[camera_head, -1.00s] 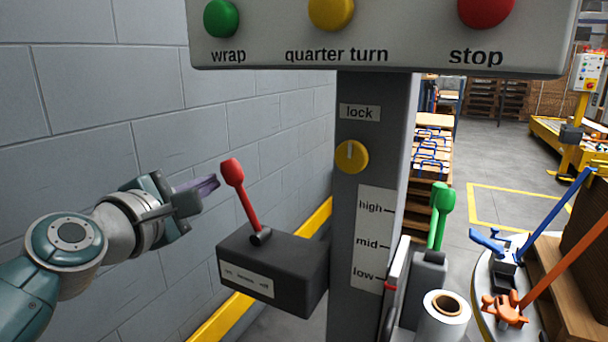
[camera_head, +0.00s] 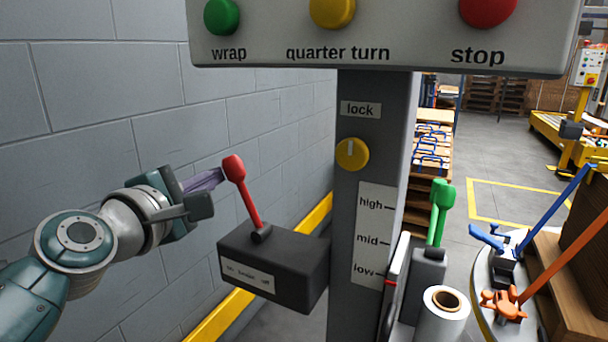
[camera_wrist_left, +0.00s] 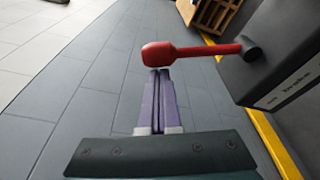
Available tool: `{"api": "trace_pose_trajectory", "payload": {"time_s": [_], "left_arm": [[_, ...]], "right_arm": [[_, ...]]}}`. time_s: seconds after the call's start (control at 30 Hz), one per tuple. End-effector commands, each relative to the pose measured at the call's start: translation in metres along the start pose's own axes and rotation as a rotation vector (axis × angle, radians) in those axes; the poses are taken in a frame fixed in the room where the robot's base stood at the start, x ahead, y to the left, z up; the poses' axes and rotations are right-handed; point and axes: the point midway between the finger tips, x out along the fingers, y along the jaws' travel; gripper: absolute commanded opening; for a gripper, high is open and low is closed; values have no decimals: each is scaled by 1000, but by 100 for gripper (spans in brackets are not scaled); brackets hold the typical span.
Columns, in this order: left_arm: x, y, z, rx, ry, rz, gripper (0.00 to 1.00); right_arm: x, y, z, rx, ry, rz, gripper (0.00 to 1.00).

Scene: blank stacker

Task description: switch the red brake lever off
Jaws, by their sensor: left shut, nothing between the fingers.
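The red brake lever (camera_head: 242,194) stands on a dark box (camera_head: 290,262), tilted a little to the left, with its knob at the top. The box has a white label (camera_head: 248,277) reading "on", "brake" and "off", with "off" at the right end. My left gripper (camera_head: 220,174) is shut and empty, its purple fingertips just left of the lever's knob. In the left wrist view the shut fingertips (camera_wrist_left: 160,72) lie close to the red knob (camera_wrist_left: 158,54); I cannot tell whether they touch it. My right gripper does not show.
A grey column (camera_head: 345,280) with a yellow lock knob (camera_head: 352,154) stands right of the box. A button panel (camera_head: 260,52) hangs above. A grey block wall (camera_head: 90,110) runs behind my left arm. A green lever (camera_head: 440,205) stands right of the column.

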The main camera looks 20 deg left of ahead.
Motion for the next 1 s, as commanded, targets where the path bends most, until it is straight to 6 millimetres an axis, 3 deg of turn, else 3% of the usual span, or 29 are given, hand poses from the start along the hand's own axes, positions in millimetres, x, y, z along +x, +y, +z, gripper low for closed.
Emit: {"api": "trace_pose_trajectory", "payload": {"time_s": [0.37,1.0], "left_arm": [[-4,2,16,128,-4,28,0],[-16,-16,70,647,-3,146,0]], "right_arm": [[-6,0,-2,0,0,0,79],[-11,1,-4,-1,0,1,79]]}}
